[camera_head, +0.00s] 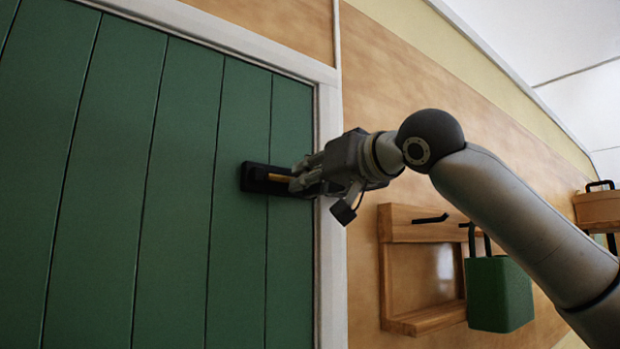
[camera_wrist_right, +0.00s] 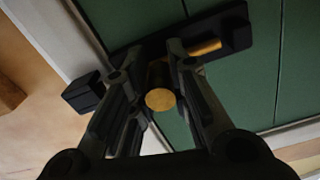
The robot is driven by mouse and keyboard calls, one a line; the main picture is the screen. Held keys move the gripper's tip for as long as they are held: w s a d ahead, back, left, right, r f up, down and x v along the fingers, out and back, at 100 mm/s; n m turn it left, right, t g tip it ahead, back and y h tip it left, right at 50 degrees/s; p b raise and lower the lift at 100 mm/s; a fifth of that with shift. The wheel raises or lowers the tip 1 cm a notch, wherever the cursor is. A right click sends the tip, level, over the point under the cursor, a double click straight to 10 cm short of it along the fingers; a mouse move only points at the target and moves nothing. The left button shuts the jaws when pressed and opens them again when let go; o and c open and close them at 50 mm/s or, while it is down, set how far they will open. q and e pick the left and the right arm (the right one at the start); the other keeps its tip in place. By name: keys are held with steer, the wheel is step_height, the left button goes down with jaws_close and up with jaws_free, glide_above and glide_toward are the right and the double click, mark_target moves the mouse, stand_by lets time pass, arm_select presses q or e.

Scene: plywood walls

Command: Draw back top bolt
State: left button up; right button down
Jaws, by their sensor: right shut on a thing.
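The top bolt is a black plate (camera_head: 254,178) with a brass-coloured rod (camera_head: 279,177), fixed on the green door (camera_head: 180,190) near its right edge. My right gripper (camera_head: 303,178) is at the right end of the bolt, beside the white door frame (camera_head: 330,220). In the right wrist view the bolt's plate (camera_wrist_right: 236,26) and rod (camera_wrist_right: 205,48) show beyond the fingers. The fingers (camera_wrist_right: 165,75) are shut on the bolt's knob, whose round brass end (camera_wrist_right: 160,100) faces the camera. A black block (camera_wrist_right: 84,93) sits on the frame side, apart from the plate. My left gripper is not in view.
A wooden wall rack (camera_head: 395,270) with black hooks hangs right of the door frame. A green bag-like item (camera_head: 499,293) hangs from it, below my right arm. A wooden box with a black handle (camera_head: 600,207) is at the far right.

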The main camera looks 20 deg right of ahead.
mark_target(272, 177)
steer(key=a, duration=0.1)
steer(key=s+a+b, duration=0.1)
steer(key=a, duration=0.1)
steer(key=s+a, duration=0.1)
steer(key=a, duration=0.1)
steer(key=shift+w+d, duration=0.1)
stand_by(0.3)
steer(key=c, duration=1.8)
jaws_free()
steer(key=o, duration=0.5)
steer(key=shift+a, duration=0.2)
steer(key=shift+d, duration=0.15)
